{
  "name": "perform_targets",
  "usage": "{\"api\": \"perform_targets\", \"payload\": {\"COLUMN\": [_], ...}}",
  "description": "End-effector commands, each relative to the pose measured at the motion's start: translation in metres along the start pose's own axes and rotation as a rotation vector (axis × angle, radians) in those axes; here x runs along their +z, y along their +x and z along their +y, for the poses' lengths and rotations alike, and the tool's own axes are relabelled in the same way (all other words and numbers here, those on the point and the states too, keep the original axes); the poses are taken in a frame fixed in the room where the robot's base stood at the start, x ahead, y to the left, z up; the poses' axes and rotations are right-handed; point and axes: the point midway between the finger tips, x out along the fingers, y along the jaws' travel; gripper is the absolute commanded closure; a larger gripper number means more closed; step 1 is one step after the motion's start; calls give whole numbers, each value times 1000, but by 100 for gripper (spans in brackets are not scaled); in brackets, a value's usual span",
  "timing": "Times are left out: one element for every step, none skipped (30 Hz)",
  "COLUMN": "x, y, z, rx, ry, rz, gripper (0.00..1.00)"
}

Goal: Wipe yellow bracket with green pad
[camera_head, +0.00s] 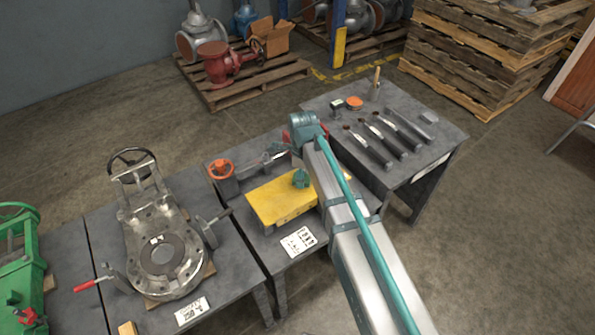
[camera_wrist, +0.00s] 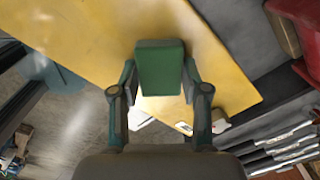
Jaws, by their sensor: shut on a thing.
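The yellow bracket (camera_head: 275,206) lies flat on the middle grey table. It also fills the upper part of the wrist view (camera_wrist: 85,35) as a broad yellow plate. My gripper (camera_wrist: 160,82) is shut on the green pad (camera_wrist: 160,62), with a finger on each side of it. The pad is in front of the yellow plate in the wrist view; I cannot tell whether it touches. In the head view a small green shape shows over the bracket's right end, and my arm hides what is behind it.
A valve body with a handwheel (camera_head: 162,255) stands on the table to the left. An orange-topped fixture (camera_head: 221,171) is behind the bracket, and a white label card (camera_head: 298,242) lies in front. Long dark tools (camera_head: 368,146) lie on the right table. A red part (camera_wrist: 305,25) shows beside the bracket.

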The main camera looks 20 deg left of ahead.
Motion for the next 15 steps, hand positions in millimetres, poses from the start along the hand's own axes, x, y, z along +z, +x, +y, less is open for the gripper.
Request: {"api": "perform_targets", "payload": {"x": [-5, -7, -10, -12, -14, -17, -19, -21, -24, -26, -28, -31, -33, -35, -38], "y": [-1, -1, 0, 0, 0, 0, 0, 0, 0, 0, 0, 0, 0, 0, 0], "z": [6, 7, 10, 12, 14, 16, 18, 20, 22, 24, 26, 28, 30, 32, 35], "rx": [1, 1, 1, 1, 1, 1, 2, 2, 2, 2, 2, 2, 2, 2, 2], "ry": [1, 2, 2, 2, 3, 3, 4, 4, 5, 5, 5, 6, 6, 6, 7], "rz": [1, 1, 1, 1, 1, 1, 1, 1, 1, 1, 1, 1, 1, 1, 1], "gripper": [87, 87, 87, 87, 87, 87, 87, 87, 87, 87, 87, 87, 87, 87, 87]}}
